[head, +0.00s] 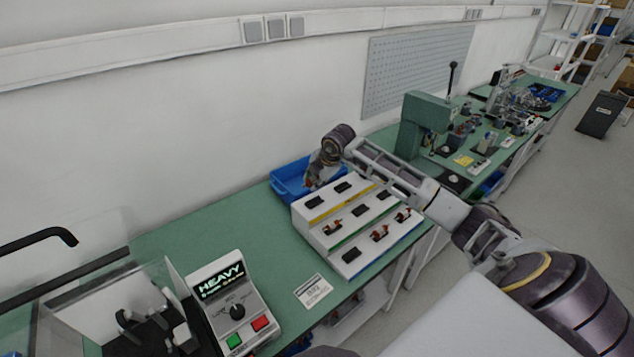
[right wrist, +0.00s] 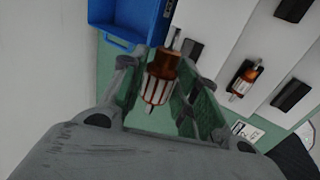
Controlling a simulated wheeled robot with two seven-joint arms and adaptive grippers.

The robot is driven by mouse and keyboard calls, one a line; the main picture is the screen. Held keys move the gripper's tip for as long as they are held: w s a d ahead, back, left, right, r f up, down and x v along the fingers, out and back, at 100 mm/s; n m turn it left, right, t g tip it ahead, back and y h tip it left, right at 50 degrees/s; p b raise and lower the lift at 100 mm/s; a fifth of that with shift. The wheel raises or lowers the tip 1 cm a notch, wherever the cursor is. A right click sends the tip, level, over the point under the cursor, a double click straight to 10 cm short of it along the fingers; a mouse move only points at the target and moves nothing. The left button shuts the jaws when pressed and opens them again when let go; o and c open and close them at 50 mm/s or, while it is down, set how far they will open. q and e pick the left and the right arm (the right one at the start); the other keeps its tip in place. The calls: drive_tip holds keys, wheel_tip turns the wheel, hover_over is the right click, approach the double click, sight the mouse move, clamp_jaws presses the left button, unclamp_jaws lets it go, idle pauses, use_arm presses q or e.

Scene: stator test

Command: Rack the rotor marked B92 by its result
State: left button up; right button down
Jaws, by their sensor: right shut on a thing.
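My right gripper (head: 314,178) is over the blue bin behind the stepped white rack. In the right wrist view it is shut on a rotor (right wrist: 160,78) with a copper-brown winding and a pale striped core. No marking can be read on it. The rack (head: 333,243) has three tiers with yellow, green and blue strips and black holders. One rotor (head: 333,227) sits at the left of the middle tier. Two rotors (head: 380,233) sit on the front tier, with its left holder empty. Two top holders show empty. The tester (head: 230,298) displays HEAVY. My left gripper is out of view.
The blue bin (head: 287,182) stands at the rack's back left. A printed card (head: 313,291) lies before the rack. A clear-guarded fixture (head: 150,325) is at the left. A green press (head: 424,112) stands farther right.

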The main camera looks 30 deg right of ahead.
idle(0.7)
drive_tip(key=shift+f, duration=0.15)
drive_tip(key=b, duration=0.3)
hover_over(312, 199)
drive_tip(key=s, duration=0.2)
drive_tip(key=shift+f, duration=2.8)
drive_tip(key=shift+f+b, duration=0.75)
drive_tip(key=shift+b, duration=0.05)
